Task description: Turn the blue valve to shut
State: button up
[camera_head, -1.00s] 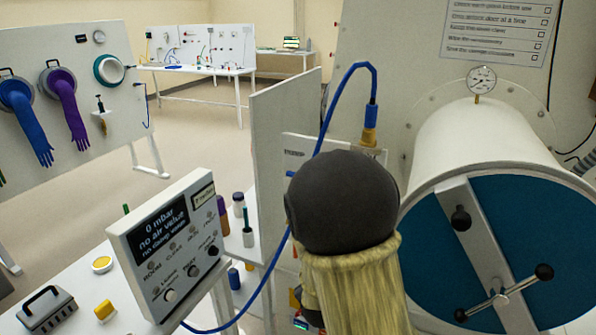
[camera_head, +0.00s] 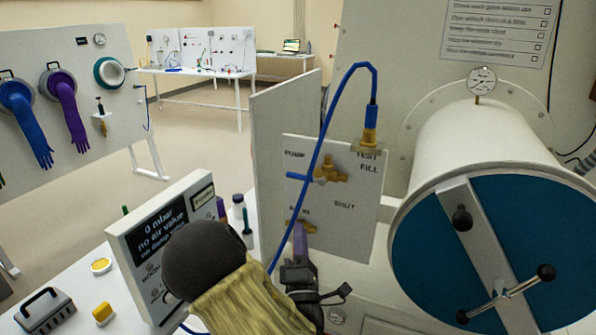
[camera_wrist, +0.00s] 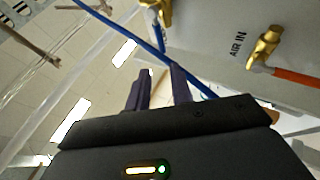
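The blue valve is a brass body with a blue handle (camera_head: 298,176) on the white panel (camera_head: 357,215). Its handle points left, roughly level, toward the PUMP side; the SHUT label is below right. A blue hose crosses in front of it. My gripper (camera_head: 300,236) is below the valve, near the AIR IN valve, apart from the blue handle. In the wrist view my gripper (camera_wrist: 160,84) has its two fingers apart with nothing held between them. Part of a brass fitting with blue shows at the top edge there (camera_wrist: 150,4).
The brass AIR IN valve with an orange-red handle (camera_wrist: 295,77) is close to my gripper. The blue hose (camera_head: 318,155) hangs from the TEST fitting (camera_head: 369,136). A display box (camera_head: 160,225) stands left, a large drum with a blue door (camera_head: 420,240) right.

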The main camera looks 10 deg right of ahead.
aim_at(305, 178)
jog(key=p+x, duration=0.6)
jog(key=x, duration=1.1)
jog(key=shift+w+r+p, duration=0.15)
jog(key=shift+w+p, duration=0.05)
jog(key=shift+p, duration=0.15)
jog(key=shift+c, duration=0.2)
grip_shut()
